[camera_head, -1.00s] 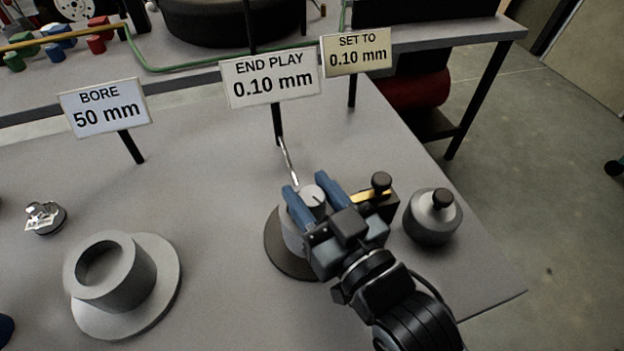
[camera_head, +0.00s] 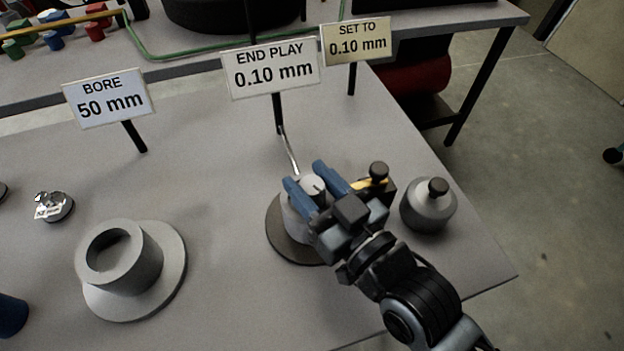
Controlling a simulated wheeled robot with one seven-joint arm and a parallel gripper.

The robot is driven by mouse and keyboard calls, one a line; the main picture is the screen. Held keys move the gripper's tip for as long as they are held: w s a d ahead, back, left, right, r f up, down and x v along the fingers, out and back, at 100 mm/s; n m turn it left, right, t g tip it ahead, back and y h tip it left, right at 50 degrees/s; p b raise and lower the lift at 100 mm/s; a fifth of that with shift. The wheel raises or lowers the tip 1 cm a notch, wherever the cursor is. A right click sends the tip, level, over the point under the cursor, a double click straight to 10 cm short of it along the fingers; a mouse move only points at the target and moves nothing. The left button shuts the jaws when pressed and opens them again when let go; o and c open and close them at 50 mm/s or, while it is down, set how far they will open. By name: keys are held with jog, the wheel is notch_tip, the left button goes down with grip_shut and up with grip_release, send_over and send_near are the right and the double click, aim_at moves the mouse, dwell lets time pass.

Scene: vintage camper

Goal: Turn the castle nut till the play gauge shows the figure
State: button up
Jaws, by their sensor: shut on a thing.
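The castle nut (camera_head: 312,186) is a light grey round piece with a dark mark on top, on a grey cylinder over a dark round base (camera_head: 280,240). My gripper (camera_head: 318,180) is shut on it, with one blue finger on each side. The fingers and wrist hide part of the nut and cylinder. The play gauge sign (camera_head: 270,68) reads END PLAY 0.10 mm. The set sign (camera_head: 356,40) reads SET TO 0.10 mm.
A grey flanged sleeve (camera_head: 142,262) stands left, near a small shiny part (camera_head: 53,206) and a BORE 50 mm sign (camera_head: 108,98). A grey knobbed pot (camera_head: 430,206) and a block with a black knob (camera_head: 378,172) stand close right of my gripper. The table edge is beyond.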

aim_at(320, 194)
jog(key=o, duration=0.9)
jog(key=shift+o, duration=0.2)
jog(key=shift+b+v, duration=0.55)
jog(key=shift+v, duration=3.35)
